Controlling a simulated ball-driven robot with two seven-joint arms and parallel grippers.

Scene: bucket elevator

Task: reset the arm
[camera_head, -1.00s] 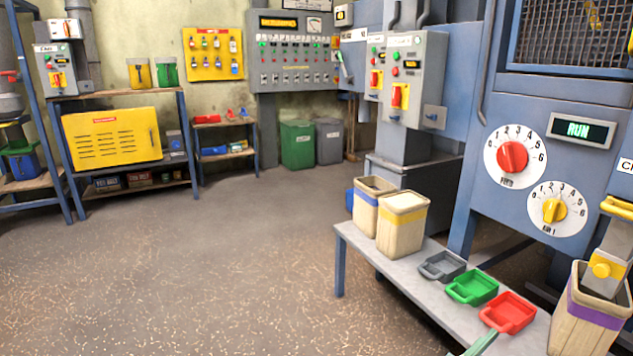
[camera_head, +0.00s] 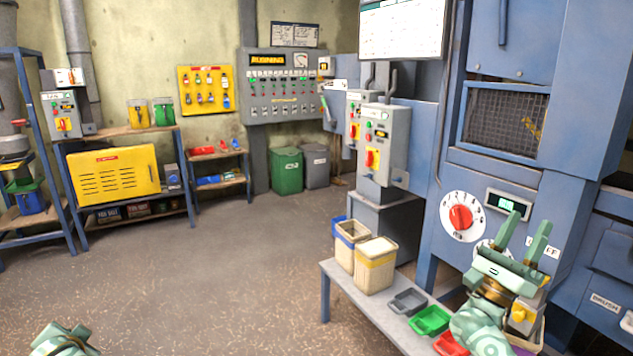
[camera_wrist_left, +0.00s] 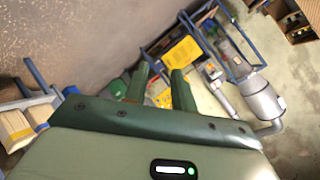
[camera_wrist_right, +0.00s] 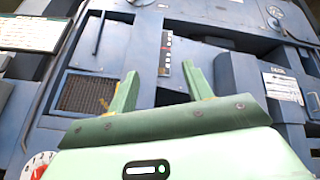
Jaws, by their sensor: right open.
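My right gripper (camera_head: 525,232) is raised with its fingers pointing up in front of the blue machine (camera_head: 570,190), covering much of the lower dial. Its jaws are apart and empty. In the right wrist view, my right gripper (camera_wrist_right: 160,85) faces the machine's front with nothing between the fingers. A green piece of my left arm shows at the bottom left of the head view, with its fingers out of sight there. In the left wrist view, my left gripper (camera_wrist_left: 160,75) has its two fingers apart with a gap and nothing held between them.
A low bench (camera_head: 338,278) carries two bins, a beige one (camera_head: 375,268) in front, and grey (camera_head: 408,301), green (camera_head: 430,320) and red (camera_head: 449,345) trays. My right arm is close above its near end. The floor (camera_head: 190,280) at left is clear.

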